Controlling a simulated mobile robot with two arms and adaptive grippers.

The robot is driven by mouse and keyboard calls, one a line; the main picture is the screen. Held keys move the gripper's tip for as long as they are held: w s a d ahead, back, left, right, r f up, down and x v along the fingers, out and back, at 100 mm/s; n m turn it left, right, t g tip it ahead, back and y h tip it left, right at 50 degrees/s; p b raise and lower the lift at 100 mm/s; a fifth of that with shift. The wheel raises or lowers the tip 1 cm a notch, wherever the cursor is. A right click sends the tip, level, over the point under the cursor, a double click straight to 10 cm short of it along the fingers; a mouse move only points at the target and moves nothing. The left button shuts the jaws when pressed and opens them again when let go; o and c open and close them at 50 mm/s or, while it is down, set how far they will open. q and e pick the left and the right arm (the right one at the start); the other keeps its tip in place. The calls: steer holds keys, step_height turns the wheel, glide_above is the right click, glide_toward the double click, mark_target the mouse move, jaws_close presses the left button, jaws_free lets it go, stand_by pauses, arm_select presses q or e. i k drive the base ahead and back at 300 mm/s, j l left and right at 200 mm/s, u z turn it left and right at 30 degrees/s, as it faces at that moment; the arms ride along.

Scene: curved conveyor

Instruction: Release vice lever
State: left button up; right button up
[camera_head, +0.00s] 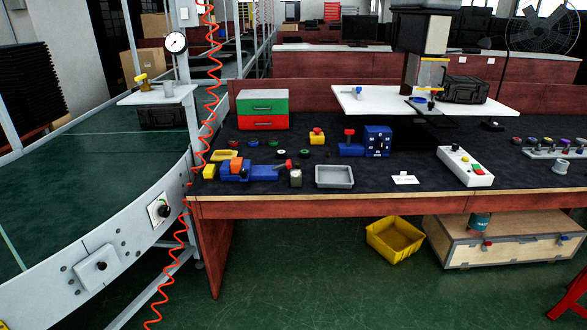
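A dark red lever (283,167) shows at the vice's right end, lying nearly level. The lever is small in this view, so I cannot tell whether the vice is clamped. Neither of my grippers is in view.
A grey tray (334,187) and a small grey-green part (296,178) are right of the vice. A green and red drawer box (263,122) stands behind it. A curved conveyor (90,160) and a coiled orange hose (212,75) are at left. A yellow bin (372,238) is on the floor.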

mark_target(288, 164)
steer(key=i+l, duration=0.7)
steer(key=l, duration=0.2)
steer(key=i+l+u, duration=0.1)
steer(key=i+l, duration=0.55)
steer(key=l, duration=0.25)
steer(key=i+l, duration=0.7)
steer(key=l, duration=0.25)
steer(key=i+l+u, duration=0.1)
steer(key=i+l, duration=0.2)
steer(key=l, duration=0.15)
